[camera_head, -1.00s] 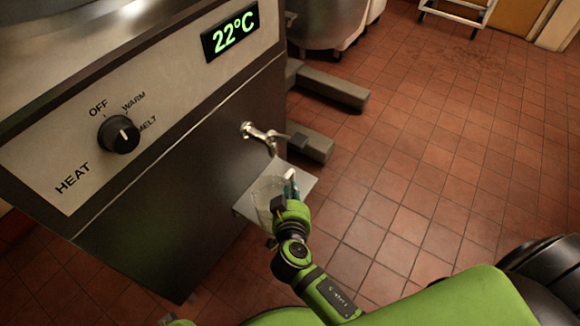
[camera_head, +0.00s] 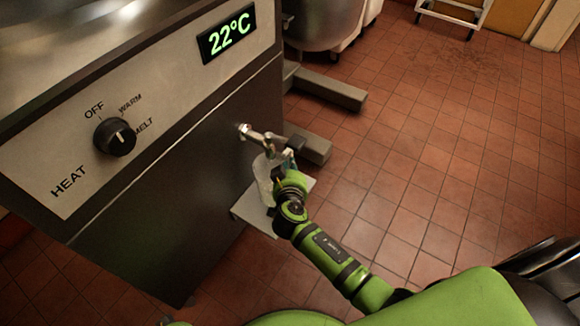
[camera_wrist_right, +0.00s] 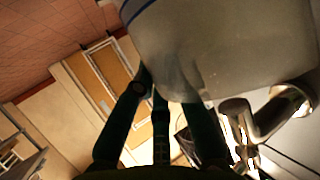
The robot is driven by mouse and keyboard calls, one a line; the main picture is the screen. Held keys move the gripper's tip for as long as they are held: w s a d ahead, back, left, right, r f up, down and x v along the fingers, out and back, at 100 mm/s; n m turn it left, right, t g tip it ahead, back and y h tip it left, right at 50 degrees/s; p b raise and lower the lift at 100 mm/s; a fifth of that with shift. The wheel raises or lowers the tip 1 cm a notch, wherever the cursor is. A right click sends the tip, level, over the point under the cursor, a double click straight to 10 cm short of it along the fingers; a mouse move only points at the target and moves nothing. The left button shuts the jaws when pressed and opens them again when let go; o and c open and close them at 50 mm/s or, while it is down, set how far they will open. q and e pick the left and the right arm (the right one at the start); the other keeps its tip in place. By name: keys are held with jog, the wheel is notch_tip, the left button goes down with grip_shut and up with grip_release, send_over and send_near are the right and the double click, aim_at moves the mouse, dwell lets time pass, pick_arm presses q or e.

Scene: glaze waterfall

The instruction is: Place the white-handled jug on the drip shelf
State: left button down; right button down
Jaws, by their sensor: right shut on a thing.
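The jug (camera_head: 262,178), pale and see-through, is up by the tap (camera_head: 262,138) on the machine's front. My right gripper (camera_head: 285,170) is shut on it from the right side; its handle is mostly hidden by the fingers. In the right wrist view the jug (camera_wrist_right: 225,45) fills the top, with my dark fingers (camera_wrist_right: 165,95) below it and the metal tap (camera_wrist_right: 268,112) close on its right. The drip shelf (camera_head: 252,212) is a flat grey plate below the jug, and its visible part is bare. The jug looks raised above the shelf. My left gripper is not in view.
The machine's steel front (camera_head: 165,215) stands close on the left, with a heat knob (camera_head: 115,137) and a 22°C display (camera_head: 227,33). Grey floor beams (camera_head: 325,88) lie behind the tap. The tiled floor (camera_head: 420,190) to the right is open.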

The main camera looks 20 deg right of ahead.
jog(key=shift+f, duration=0.1)
jog(key=c, duration=1.3)
grip_release()
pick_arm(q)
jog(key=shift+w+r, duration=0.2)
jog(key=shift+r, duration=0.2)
